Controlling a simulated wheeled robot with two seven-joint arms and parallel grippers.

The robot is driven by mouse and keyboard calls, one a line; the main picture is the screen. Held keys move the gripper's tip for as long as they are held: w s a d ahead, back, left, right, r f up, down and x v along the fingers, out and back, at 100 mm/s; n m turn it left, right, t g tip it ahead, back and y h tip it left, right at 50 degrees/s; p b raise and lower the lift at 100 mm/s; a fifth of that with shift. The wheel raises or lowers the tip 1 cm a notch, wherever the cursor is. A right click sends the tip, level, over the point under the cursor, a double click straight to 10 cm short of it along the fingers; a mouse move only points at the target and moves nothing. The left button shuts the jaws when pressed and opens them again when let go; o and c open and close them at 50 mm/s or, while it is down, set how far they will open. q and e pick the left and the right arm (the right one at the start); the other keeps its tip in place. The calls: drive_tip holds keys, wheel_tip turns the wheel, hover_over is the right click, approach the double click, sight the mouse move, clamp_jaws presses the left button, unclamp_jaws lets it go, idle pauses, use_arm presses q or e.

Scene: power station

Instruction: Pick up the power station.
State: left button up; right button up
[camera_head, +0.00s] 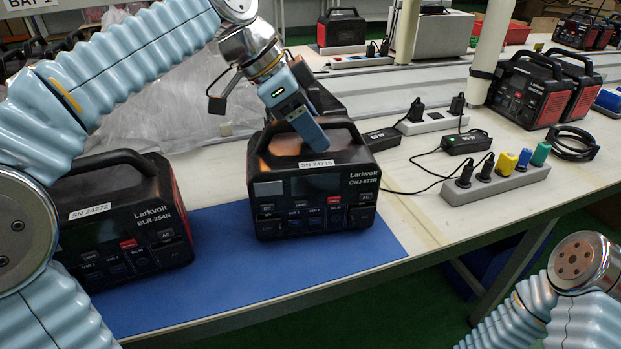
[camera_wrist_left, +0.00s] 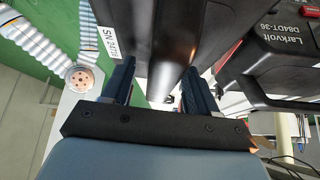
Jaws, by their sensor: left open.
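Two black power stations stand upright on a blue mat (camera_head: 350,255). My left gripper (camera_head: 308,138) points down at the top handle of the CWJ-678R. In the left wrist view its open fingers (camera_wrist_left: 159,72) lie on either side of the dark handle (camera_wrist_left: 178,40), with gaps visible. The far finger is partly hidden in the head view. My right gripper is out of view; only part of my right arm shows.
A power strip (camera_head: 497,182) with coloured plugs, adapters (camera_head: 466,142) and cables lie right of the mat. Red-black power stations (camera_head: 530,92) stand behind at right. Another station (camera_wrist_left: 285,65), marked D84DT-36, is close beside the gripper in the wrist view. Clear plastic wrap lies behind.

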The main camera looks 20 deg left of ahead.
use_arm(q)
clamp_jaws()
idle(1.3)
drive_tip(key=shift+r, duration=0.2)
